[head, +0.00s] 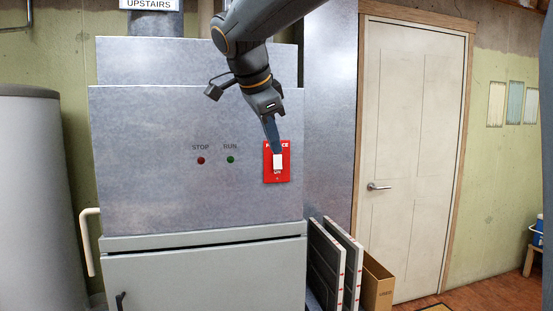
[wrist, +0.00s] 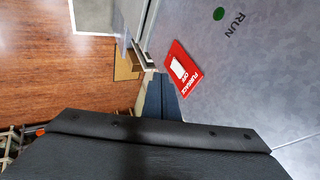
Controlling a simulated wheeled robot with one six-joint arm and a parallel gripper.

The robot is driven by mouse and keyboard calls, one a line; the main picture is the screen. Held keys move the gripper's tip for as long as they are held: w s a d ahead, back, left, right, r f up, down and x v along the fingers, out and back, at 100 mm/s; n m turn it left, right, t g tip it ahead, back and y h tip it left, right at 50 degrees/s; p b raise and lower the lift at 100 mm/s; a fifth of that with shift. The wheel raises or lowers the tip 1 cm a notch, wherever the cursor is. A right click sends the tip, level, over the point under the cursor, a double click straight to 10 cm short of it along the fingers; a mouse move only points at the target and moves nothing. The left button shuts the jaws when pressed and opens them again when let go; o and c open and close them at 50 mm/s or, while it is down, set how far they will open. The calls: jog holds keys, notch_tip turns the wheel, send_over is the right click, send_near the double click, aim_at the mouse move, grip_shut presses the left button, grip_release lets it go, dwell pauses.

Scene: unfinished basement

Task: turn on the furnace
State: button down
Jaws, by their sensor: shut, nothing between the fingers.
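The grey metal furnace (head: 150,130) has a red switch plate (head: 268,178) at the right of its front panel. A white rocker switch (head: 278,162) sits on the plate, with "ON" readable below it. The wrist view shows the red plate (wrist: 193,73) with "FURNACE" and "OFF" beside the white rocker (wrist: 178,67). My gripper (head: 276,150) is shut and empty, pointing down at the rocker's top in the head view. Its fingers (wrist: 156,80) hide part of the plate's lettering in the head view. I cannot tell whether they touch the rocker.
A red STOP lamp (head: 201,160) and a green RUN lamp (head: 230,159) are on the panel; I cannot tell if either is lit. Filter panels (head: 328,265) and a cardboard box (head: 377,285) stand at lower right, before a white door (head: 412,150). A grey tank (head: 40,200) is at left.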

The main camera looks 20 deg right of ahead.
jog(key=b+v, duration=0.1)
jog(key=v, duration=0.5)
jog(key=shift+d+r, duration=0.2)
jog(key=shift+d, duration=0.05)
jog(key=shift+f, duration=0.1)
jog(key=s+d+f+n+g+y, duration=0.15)
jog(key=f+n, duration=0.35)
jog(key=f, duration=0.9)
jog(key=s+d+f+n+g+y, duration=0.15)
jog(key=f+n, duration=0.35)
jog(key=f, duration=0.9)
jog(key=s+d+f+n+g+y, duration=0.1)
jog(key=s+f+n, duration=0.6)
jog(key=s+f, duration=0.8)
notch_tip(320, 180, down, 4)
jog(key=shift+s+d+f+g, duration=0.1)
jog(key=shift+s+d+g, duration=0.3)
jog(key=shift+g, duration=0.2)
